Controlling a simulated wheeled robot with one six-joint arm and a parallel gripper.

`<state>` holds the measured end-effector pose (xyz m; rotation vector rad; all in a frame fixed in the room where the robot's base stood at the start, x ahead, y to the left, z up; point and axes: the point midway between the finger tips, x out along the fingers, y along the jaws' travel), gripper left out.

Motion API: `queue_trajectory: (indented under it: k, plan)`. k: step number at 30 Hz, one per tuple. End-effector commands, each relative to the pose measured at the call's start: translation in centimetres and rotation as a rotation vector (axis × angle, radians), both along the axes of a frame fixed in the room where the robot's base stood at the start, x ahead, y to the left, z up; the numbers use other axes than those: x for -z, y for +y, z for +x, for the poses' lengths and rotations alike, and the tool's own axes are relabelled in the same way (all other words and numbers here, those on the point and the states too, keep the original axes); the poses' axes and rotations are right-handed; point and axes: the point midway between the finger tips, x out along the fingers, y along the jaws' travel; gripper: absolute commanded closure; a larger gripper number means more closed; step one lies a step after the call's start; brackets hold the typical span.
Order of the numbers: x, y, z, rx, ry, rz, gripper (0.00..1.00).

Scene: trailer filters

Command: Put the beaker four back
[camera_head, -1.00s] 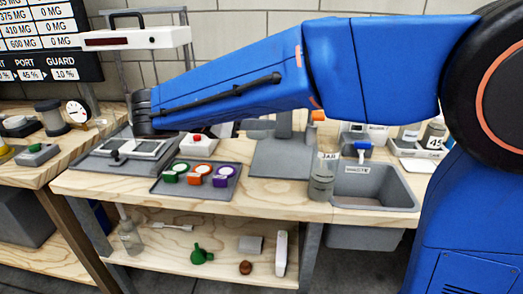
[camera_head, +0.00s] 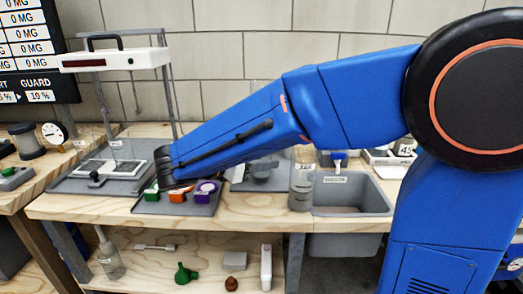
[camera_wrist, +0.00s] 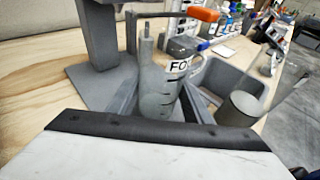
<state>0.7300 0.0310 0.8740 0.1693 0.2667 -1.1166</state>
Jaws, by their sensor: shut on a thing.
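In the wrist view my gripper (camera_wrist: 160,104) is shut on a grey, see-through beaker (camera_wrist: 155,98) with dark level marks. Its label shows "FO", the rest cut off from view. The beaker looks upright between the two grey fingers. In the head view my blue arm reaches left over the bench, and its dark wrist hangs by the small tray. My fingers and the beaker cannot be made out there.
A grey stand (camera_wrist: 92,70) is left of the beaker. A jar (camera_head: 302,184) stands beside the waste basin (camera_head: 350,206). A tray (camera_head: 203,209) holds green, orange and purple items. A grey mat (camera_head: 70,185) lies under the white-barred frame (camera_head: 115,60).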

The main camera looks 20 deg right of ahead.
Motion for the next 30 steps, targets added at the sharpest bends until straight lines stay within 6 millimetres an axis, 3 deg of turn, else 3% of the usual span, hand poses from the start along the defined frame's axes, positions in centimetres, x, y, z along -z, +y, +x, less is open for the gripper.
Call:
queue_trajectory:
  k: [3, 9, 17, 24, 30]
  plan:
    - [0.0, -0.9, 2.4, 0.004, 0.000, 0.000, 0.82]
    - [0.0, -1.7, 5.1, 0.001, 0.002, 0.000, 0.82]
    - [0.0, -2.1, 6.6, 0.001, 0.000, 0.000, 0.82]
    - [0.4, -3.2, 9.7, 0.001, 0.003, -0.001, 0.82]
    - [1.5, -3.1, 9.5, -0.001, 0.001, 0.000, 0.82]
